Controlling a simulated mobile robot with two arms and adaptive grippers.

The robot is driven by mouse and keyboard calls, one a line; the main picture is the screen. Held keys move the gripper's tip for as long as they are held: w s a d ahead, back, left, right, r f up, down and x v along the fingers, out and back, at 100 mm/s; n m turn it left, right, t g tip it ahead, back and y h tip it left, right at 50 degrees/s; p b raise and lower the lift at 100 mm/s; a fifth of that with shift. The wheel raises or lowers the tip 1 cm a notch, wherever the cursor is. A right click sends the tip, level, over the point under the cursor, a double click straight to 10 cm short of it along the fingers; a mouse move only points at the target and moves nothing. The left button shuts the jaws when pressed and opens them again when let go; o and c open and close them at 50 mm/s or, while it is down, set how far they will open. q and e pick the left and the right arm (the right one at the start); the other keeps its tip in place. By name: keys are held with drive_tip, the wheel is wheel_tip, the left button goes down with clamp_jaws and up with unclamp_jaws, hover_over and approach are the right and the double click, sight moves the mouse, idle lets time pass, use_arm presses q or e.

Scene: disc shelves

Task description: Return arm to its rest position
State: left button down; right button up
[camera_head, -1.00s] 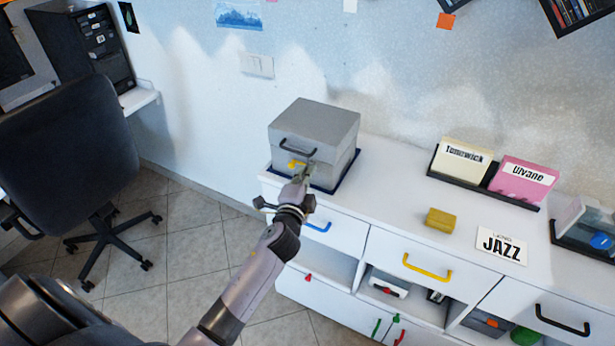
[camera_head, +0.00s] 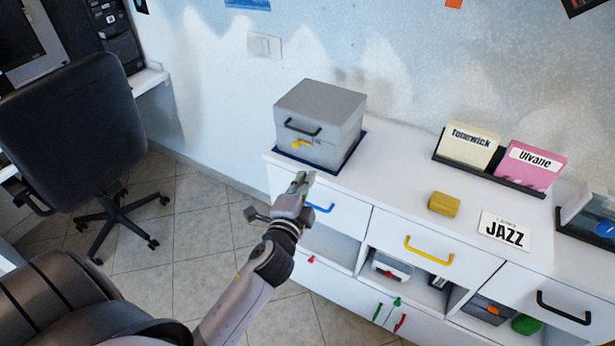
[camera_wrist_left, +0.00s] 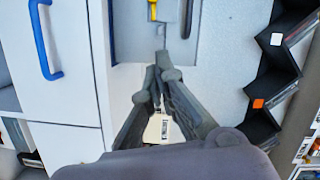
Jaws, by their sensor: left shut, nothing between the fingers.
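My left gripper (camera_head: 302,180) is shut and empty. In the head view it is in front of the white cabinet, just below the grey box, and apart from the box's front. In the left wrist view its fingers (camera_wrist_left: 157,76) come together at the tips, with nothing held. The grey box (camera_head: 321,104) sits closed on a dark blue mat (camera_head: 346,166) on the cabinet top. It has a dark handle (camera_head: 303,127) and a yellow latch (camera_head: 302,144) on its front. My right gripper is in neither view.
The white cabinet (camera_head: 400,185) has drawers with a blue handle (camera_head: 320,208), a yellow handle (camera_head: 428,258) and a black handle (camera_head: 563,308). A yellow block (camera_head: 444,204), a JAZZ card (camera_head: 504,231) and record racks stand on top. A black office chair (camera_head: 70,130) is at left. Floor between is clear.

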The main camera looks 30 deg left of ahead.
use_arm(q)
drive_tip(key=shift+d, duration=0.1)
idle(0.3)
drive_tip(key=s+d+f+n+g+h, duration=0.1)
drive_tip(key=s+f+g, duration=0.15)
drive_tip(key=f, duration=0.85)
drive_tip(key=s+d+f+n+g+h, duration=0.15)
drive_tip(key=s+f, duration=0.25)
drive_tip(key=f, duration=0.8)
drive_tip(key=s+d+f+n+g+h, duration=0.1)
drive_tip(key=s+d+f+g, duration=0.2)
drive_tip(key=f, duration=0.8)
drive_tip(key=s+f+n+g, duration=0.2)
drive_tip(key=s+f, duration=0.5)
drive_tip(key=s, duration=0.4)
drive_tip(key=s+a+f+n+g, duration=0.1)
drive_tip(key=s+f, duration=0.5)
drive_tip(key=s, duration=0.6)
drive_tip(key=s+f+n+g, duration=0.3)
drive_tip(key=s+f+g, duration=0.2)
drive_tip(key=s, duration=0.6)
wheel_tip(320, 180, down, 3)
drive_tip(key=shift+s+a+r+g+h, duration=0.2)
drive_tip(key=shift+s+a+g+h, duration=0.05)
drive_tip(key=shift+s+g+h, duration=0.1)
drive_tip(key=shift+w+n, duration=0.1)
drive_tip(key=shift+n, duration=0.15)
